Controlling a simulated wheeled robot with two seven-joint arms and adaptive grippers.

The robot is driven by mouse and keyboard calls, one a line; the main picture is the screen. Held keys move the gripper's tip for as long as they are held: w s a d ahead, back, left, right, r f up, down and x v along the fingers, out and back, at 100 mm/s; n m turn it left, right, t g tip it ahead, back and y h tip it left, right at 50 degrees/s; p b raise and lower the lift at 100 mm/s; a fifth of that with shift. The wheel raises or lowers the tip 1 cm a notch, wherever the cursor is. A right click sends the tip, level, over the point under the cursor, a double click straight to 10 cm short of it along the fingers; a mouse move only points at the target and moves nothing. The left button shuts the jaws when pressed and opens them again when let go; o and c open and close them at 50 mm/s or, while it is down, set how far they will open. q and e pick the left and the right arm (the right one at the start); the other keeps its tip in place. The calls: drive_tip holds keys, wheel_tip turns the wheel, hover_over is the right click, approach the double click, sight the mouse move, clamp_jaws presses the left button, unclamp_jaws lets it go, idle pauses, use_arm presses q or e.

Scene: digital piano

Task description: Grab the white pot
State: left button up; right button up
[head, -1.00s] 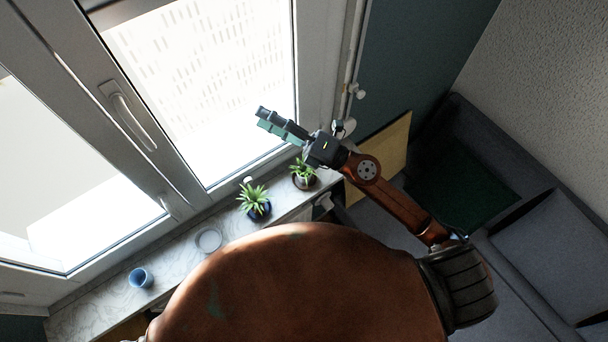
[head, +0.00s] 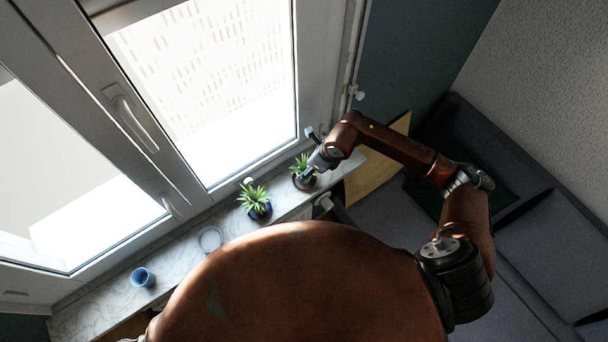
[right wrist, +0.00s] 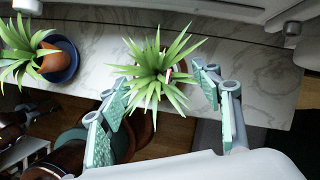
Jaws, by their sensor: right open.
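A spiky green plant (head: 301,164) stands at the right end of the windowsill, and its leaves hide most of its pot. The pot looks brownish, and I cannot tell whether any of it is white. My right gripper (head: 309,156) is open at this plant. In the right wrist view, the fingers of my right gripper (right wrist: 163,108) spread on either side of the plant (right wrist: 160,68), with nothing clamped between them. No clearly white plant pot shows. A small white round object (head: 248,181) is on the sill by the window. My left gripper is not in view.
A second plant (head: 254,199) in a dark blue pot stands to the left; it also shows in the right wrist view (right wrist: 20,48). A pale round dish (head: 210,239) and a blue cup (head: 141,277) are farther left on the marble sill (head: 178,264). The window is behind.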

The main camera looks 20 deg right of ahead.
drive_tip(key=shift+s+p+x, duration=0.1)
drive_tip(key=shift+p+x, duration=0.25)
drive_tip(key=shift+x, duration=0.75)
drive_tip(key=shift+s+p+x, duration=0.15)
drive_tip(key=shift+p+x, duration=0.2)
drive_tip(key=shift+x, duration=0.75)
drive_tip(key=shift+a, duration=0.15)
drive_tip(key=shift+r, duration=0.1)
drive_tip(key=c, duration=1.5)
